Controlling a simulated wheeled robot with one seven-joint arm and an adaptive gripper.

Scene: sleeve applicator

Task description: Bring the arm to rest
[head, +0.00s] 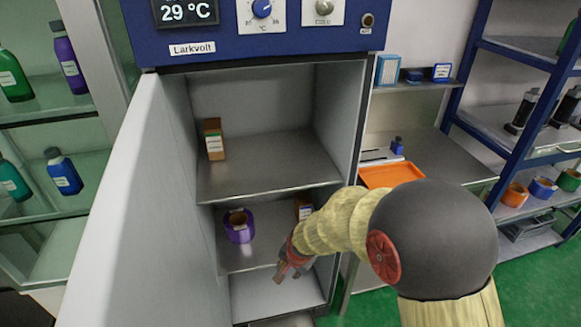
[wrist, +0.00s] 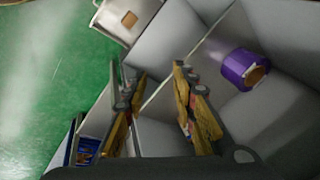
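My arm reaches from the right toward the open front of the Larkvolt cabinet (head: 270,160). My gripper (head: 288,272) hangs at the end of it, in front of the lower part of the cabinet. In the wrist view the two fingers of my gripper (wrist: 147,68) stand apart with nothing between them. A purple roll (head: 239,226) sits on the lower shelf, up and left of the gripper. The roll also shows in the wrist view (wrist: 236,68), right of the fingers and apart from them. My forearm hides part of the cabinet's right side.
The cabinet door (head: 135,215) stands open on the left. A small brown box (head: 214,139) is on the upper shelf and another (head: 304,207) on the lower one. An orange tray (head: 392,175) lies on the right counter. Blue racking (head: 520,110) stands far right. Green floor is clear.

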